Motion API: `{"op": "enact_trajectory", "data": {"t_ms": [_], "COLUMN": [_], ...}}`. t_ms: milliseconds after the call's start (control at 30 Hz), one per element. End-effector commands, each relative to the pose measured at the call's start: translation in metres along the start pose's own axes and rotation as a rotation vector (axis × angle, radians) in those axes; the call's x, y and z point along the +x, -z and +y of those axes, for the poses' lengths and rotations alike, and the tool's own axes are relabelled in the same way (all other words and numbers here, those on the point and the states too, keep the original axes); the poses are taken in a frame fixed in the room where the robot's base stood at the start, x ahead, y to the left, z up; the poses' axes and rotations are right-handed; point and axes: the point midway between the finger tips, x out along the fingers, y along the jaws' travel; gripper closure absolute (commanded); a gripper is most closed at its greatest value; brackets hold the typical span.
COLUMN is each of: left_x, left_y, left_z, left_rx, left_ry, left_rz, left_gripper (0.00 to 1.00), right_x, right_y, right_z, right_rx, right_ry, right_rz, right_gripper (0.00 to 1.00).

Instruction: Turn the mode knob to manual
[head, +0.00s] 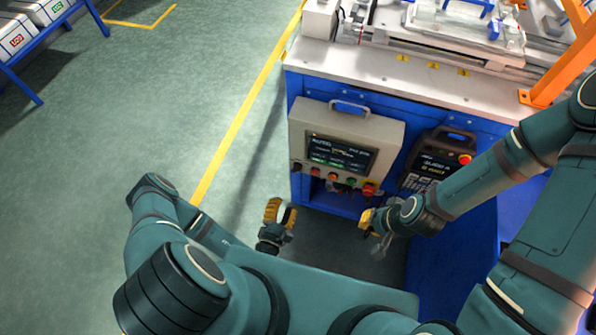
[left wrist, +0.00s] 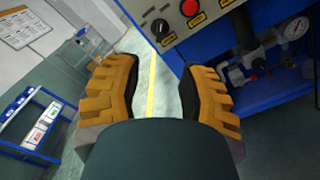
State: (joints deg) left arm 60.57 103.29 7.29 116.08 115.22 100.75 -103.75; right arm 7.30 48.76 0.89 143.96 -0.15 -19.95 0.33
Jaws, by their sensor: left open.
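The grey control panel (head: 385,127) with a lit screen (head: 340,153) is on the front of the blue machine, with a row of knobs and buttons along its lower edge. In the left wrist view a black knob (left wrist: 160,27) with a yellow label shows beyond the fingers, left of a red button (left wrist: 191,7); the label is too small to read, so I cannot tell if it is the mode knob. My left gripper (head: 279,213) is open and empty, below and apart from the panel. Its yellow fingers (left wrist: 160,92) flank a clear gap. My right gripper (head: 372,222) is right of it; its jaws are unclear.
A handheld pendant (head: 436,160) hangs on the machine near my right arm. Gauges and fittings (left wrist: 290,35) are at right in the left wrist view. A blue rack with labelled boxes (head: 22,35) stands far left. The green floor left of the machine is clear.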

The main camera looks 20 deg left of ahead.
Motion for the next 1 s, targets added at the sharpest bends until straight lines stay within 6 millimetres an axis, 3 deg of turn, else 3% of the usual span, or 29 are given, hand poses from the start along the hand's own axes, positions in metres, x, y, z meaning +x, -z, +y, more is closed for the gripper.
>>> {"op": "enact_trajectory", "data": {"t_ms": [600,800,1000], "left_x": [0.107,0.128,0.134], "left_y": [0.0,-0.001,-0.002], "left_z": [-0.001,-0.001,0.0], "left_rx": [-0.001,-0.002,-0.002], "left_ry": [0.001,0.002,0.003], "left_rz": [-0.006,-0.006,-0.005], "left_gripper": [0.6,0.6,0.6], "right_x": [0.021,0.024,0.025], "right_y": [0.002,0.003,0.003], "right_z": [0.008,0.009,0.009], "right_rx": [-0.002,-0.002,-0.002], "right_ry": [0.0,-0.001,-0.001], "right_rz": [0.01,0.012,0.013], "right_gripper": [1.0,1.0,1.0]}}
